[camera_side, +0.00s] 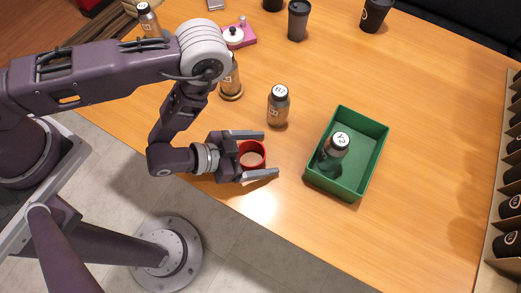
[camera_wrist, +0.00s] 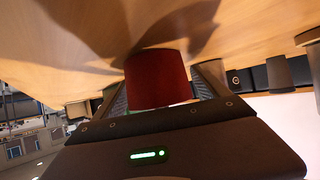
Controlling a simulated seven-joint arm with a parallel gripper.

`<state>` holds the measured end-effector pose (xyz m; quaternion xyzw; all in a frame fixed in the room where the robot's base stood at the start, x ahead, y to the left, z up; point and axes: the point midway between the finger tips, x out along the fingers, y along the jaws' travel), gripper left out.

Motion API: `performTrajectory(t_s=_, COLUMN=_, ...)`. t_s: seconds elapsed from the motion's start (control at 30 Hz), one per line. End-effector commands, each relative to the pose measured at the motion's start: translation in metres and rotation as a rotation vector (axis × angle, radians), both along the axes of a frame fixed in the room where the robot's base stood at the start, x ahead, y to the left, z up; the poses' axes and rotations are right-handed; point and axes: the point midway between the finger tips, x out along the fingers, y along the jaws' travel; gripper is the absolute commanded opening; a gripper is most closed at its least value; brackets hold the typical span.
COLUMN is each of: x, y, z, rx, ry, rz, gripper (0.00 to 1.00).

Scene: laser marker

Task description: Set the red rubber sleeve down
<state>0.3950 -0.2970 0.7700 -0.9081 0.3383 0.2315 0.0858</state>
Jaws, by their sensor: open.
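The red rubber sleeve (camera_side: 252,155) is a short open ring on the wooden table near its front edge, in the side view. My gripper (camera_side: 262,154) is open, with one finger on each side of the sleeve. In the wrist view the sleeve (camera_wrist: 157,78) stands between the two fingers (camera_wrist: 160,88). Small gaps seem to show between sleeve and fingers, but I cannot tell whether either finger touches it.
A bottle (camera_side: 278,105) stands behind my gripper. A green tray (camera_side: 347,188) holding a bottle (camera_side: 333,152) is to the right. Another bottle (camera_side: 231,80) stands in a ring farther back. Black cups (camera_side: 298,20) are at the back. Table right of the tray is clear.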

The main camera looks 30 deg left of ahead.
Motion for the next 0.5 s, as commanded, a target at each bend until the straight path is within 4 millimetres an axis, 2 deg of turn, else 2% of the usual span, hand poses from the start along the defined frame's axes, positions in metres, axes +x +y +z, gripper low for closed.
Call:
performTrajectory(t_s=0.1, x=0.0, y=0.0, z=0.004, rx=0.0, ry=0.0, rz=0.0, gripper=0.85)
performTrajectory(t_s=0.33, x=-0.028, y=0.024, z=0.021, rx=0.004, ry=0.004, rz=-0.001, gripper=0.85)
performTrajectory(t_s=0.5, x=-0.037, y=0.032, z=0.029, rx=0.003, ry=0.0, rz=-0.001, gripper=0.85)
